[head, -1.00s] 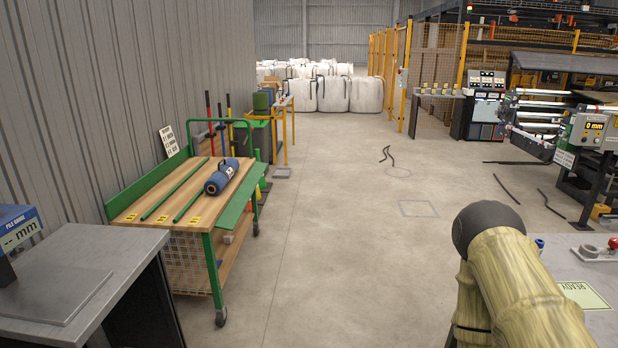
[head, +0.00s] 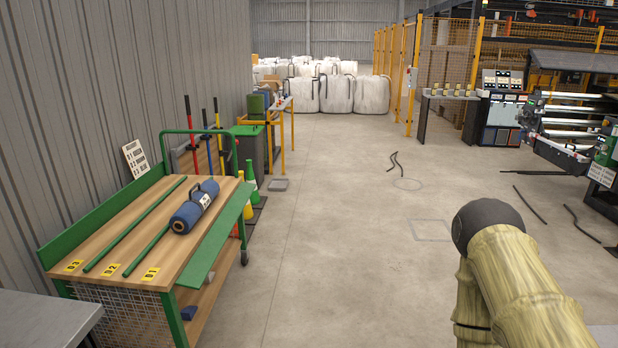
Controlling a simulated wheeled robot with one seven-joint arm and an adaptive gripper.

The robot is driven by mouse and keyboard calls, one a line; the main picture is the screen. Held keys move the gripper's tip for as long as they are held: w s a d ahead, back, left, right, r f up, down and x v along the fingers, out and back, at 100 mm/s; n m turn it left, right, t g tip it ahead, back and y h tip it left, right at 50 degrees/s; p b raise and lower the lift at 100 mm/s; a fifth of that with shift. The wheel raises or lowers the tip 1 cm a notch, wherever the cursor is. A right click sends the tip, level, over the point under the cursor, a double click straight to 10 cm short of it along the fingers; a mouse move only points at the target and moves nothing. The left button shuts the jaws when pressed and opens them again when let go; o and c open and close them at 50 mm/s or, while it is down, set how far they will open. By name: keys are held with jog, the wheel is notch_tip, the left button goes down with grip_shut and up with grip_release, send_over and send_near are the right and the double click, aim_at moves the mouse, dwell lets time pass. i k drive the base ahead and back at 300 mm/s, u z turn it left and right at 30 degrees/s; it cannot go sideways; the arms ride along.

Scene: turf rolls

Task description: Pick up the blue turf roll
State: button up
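The blue turf roll (head: 195,207) lies on the wooden top of a green-framed cart (head: 110,240) at the left in the head view. It has a dark handle on top and a white label on its side. My arm shows at the lower right, bent and far from the cart. My gripper is out of view.
A grey table corner (head: 40,318) stands at the lower left. White bales (head: 335,93) stand at the back. Machinery (head: 560,125) stands at the right. The middle floor (head: 335,240) is clear apart from dark strips.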

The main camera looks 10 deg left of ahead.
aim_at(183, 220)
jog(key=i, duration=3.25)
jog(key=u, duration=2.4)
